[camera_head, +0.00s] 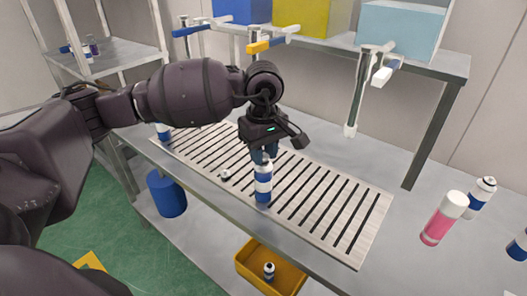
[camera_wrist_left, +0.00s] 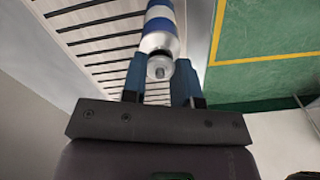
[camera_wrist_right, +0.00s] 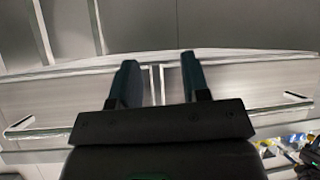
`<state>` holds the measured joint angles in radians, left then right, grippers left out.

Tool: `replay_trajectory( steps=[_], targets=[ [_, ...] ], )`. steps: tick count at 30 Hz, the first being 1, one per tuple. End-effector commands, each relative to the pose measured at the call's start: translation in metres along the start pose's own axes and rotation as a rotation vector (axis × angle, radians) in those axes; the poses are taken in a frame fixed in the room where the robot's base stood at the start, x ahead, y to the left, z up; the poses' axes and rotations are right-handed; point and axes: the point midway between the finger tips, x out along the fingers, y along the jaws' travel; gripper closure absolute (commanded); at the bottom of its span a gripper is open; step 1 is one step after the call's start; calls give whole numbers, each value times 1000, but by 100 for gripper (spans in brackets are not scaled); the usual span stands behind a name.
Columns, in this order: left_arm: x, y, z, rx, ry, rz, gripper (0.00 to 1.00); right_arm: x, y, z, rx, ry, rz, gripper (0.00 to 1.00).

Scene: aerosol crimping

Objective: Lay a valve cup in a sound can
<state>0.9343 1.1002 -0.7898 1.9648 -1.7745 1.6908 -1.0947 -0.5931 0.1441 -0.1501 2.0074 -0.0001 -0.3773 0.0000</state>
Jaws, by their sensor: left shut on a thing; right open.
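A blue-and-white can (camera_head: 263,185) stands upright on the slatted rack at the front edge of the bench. My left gripper (camera_head: 264,152) is directly above it, fingers pointing down. In the left wrist view its fingers (camera_wrist_left: 157,80) are shut on a small silver valve cup (camera_wrist_left: 160,67) with a short stem, at the mouth of the can (camera_wrist_left: 160,25). I cannot tell whether the cup rests in the mouth or sits just above it. Another small pale part, perhaps a valve cup (camera_head: 225,175), lies on the rack to the left. My right gripper (camera_wrist_right: 160,80) is open and empty, outside the head view.
The slatted rack (camera_head: 345,232) is mostly clear. A yellow bin (camera_head: 244,262) below the bench holds a can (camera_head: 269,271). A pink bottle (camera_head: 437,228), a white-and-blue can (camera_head: 480,197) and another can (camera_head: 517,246) are at the right. A blue container (camera_head: 167,194) stands below left.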

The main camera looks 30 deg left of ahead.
Motion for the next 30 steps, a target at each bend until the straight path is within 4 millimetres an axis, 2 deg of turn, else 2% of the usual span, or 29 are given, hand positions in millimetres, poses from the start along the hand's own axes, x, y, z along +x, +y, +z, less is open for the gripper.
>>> replay_trajectory(
  steps=[12, 13, 18, 24, 30],
  targets=[
    [0, 0, 0, 0, 0, 0, 94, 0, 0, 1, 0, 0, 0, 57],
    [0, 0, 0, 0, 0, 0, 68, 0, 0, 1, 0, 0, 0, 57],
    [0, 0, 0, 0, 0, 0, 43, 0, 0, 1, 0, 0, 0, 57],
    [0, 0, 0, 0, 0, 0, 41, 0, 0, 1, 0, 0, 0, 57],
    [0, 0, 0, 0, 0, 0, 13, 0, 0, 0, 0, 0, 0, 57]
  ],
)
